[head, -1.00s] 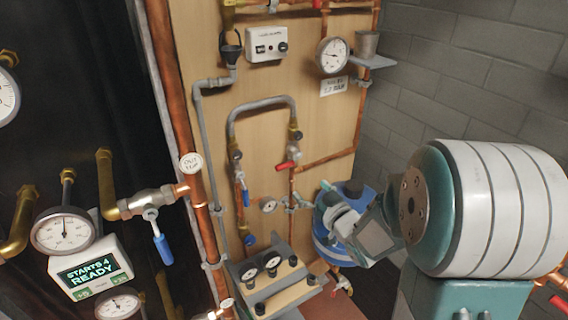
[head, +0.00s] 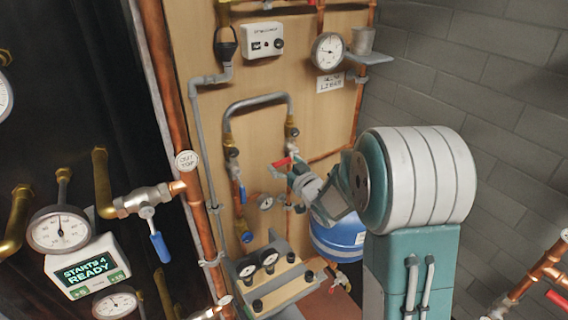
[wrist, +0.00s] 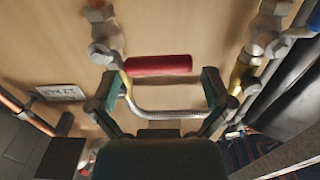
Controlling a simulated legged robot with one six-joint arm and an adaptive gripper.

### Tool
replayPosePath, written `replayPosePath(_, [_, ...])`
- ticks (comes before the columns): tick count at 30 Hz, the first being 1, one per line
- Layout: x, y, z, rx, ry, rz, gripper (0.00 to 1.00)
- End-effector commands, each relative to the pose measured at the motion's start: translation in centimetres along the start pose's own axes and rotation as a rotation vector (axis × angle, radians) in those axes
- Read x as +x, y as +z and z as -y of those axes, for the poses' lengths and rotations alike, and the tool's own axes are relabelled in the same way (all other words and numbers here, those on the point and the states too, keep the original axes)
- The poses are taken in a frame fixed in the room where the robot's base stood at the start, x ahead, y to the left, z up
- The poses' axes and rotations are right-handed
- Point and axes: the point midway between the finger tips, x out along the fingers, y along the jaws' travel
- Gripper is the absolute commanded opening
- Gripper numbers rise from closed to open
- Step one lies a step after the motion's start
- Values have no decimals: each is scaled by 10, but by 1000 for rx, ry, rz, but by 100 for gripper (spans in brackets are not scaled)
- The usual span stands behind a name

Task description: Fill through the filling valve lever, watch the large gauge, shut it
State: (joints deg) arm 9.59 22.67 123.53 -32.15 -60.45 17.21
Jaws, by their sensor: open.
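The red lever (head: 283,162) sits on the right-hand valve below the grey hose loop on the wooden panel. In the wrist view the red lever (wrist: 158,65) lies across the space between my fingertips, a little beyond them. My gripper (wrist: 162,88) is open and empty; in the head view my gripper (head: 298,176) is close to that valve and partly covers it. I cannot tell whether a finger touches the lever. The large gauge (head: 328,51) is at the panel's upper right, its face visible, above a white sign (head: 330,83) with a bar value.
A braided hose (wrist: 165,113) crosses behind the fingers. A blue lever (head: 242,194) hangs on the left-hand valve. A blue vessel (head: 338,238) stands below my arm. A small bench with gauges (head: 270,275) is below the panel. Copper pipes run along the panel's edges.

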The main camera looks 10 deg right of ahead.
Motion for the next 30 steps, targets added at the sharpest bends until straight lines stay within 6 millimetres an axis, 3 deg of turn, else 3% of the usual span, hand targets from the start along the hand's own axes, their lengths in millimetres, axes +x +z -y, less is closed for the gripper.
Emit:
replayPosePath(3, [0, 0, 0, 0, 0, 0, 100])
replayPosePath(4, [0, 0, 0, 0, 0, 0, 96])
replayPosePath(6, [0, 0, 0, 0, 0, 0, 64])
replayPosePath(9, [0, 0, 0, 0, -1, 0, 26])
replayPosePath(20, [1, 2, 1, -28, -4, -1, 26])
replayPosePath(30, [2, 14, 3, -227, -5, -2, 26])
